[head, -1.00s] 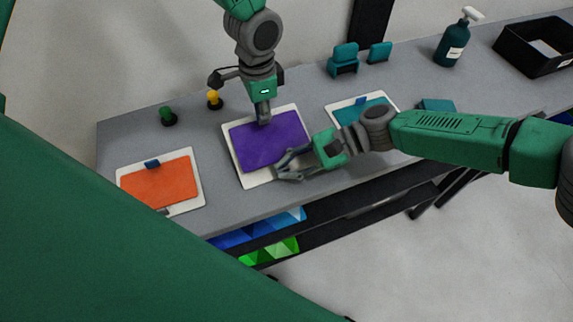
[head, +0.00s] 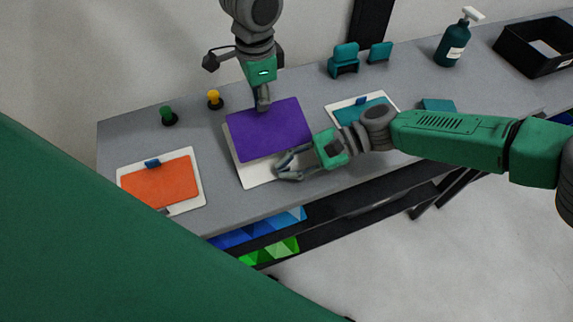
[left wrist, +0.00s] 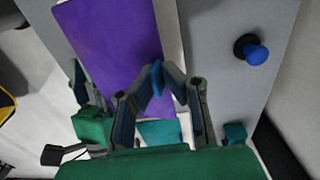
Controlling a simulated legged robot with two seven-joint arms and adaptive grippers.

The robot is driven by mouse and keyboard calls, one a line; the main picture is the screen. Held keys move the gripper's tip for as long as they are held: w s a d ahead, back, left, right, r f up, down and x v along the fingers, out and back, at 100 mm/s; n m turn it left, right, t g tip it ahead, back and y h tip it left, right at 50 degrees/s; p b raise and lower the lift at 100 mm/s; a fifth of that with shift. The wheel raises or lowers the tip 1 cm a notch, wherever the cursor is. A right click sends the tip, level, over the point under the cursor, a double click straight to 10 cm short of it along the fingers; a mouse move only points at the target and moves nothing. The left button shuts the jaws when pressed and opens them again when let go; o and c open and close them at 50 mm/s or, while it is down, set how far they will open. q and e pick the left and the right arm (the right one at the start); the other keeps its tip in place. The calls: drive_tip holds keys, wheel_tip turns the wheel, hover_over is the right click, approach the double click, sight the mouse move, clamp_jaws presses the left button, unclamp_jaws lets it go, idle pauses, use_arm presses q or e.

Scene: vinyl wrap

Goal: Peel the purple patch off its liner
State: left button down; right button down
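The purple patch (head: 268,130) is raised from its white liner (head: 258,174), whose lower part shows bare; whether any of the patch still touches it cannot be told. My left gripper (head: 263,104) is shut on the patch's far edge, at the blue tab. In the left wrist view, the fingers (left wrist: 155,80) meet at this tab, with the patch (left wrist: 110,45) to the left and a strip of liner (left wrist: 167,30) beside it. My right gripper (head: 279,171) has its fingertips together on the liner's near right edge and looks shut on it.
An orange patch (head: 157,182) on a liner lies left, a teal patch (head: 362,111) on a liner right. Green (head: 167,116) and yellow (head: 214,98) knobs stand at the back left. A spray bottle (head: 453,45) and black bin (head: 535,47) stand at the back right.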

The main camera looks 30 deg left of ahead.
drive_tip(key=shift+f, duration=0.15)
drive_tip(key=c, duration=1.6)
unclamp_jaws()
drive_tip(key=shift+c, duration=0.2)
drive_tip(key=shift+w, duration=0.1)
drive_tip(key=v, duration=1.2)
drive_tip(key=shift+w, duration=0.1)
drive_tip(key=shift+f, duration=0.1)
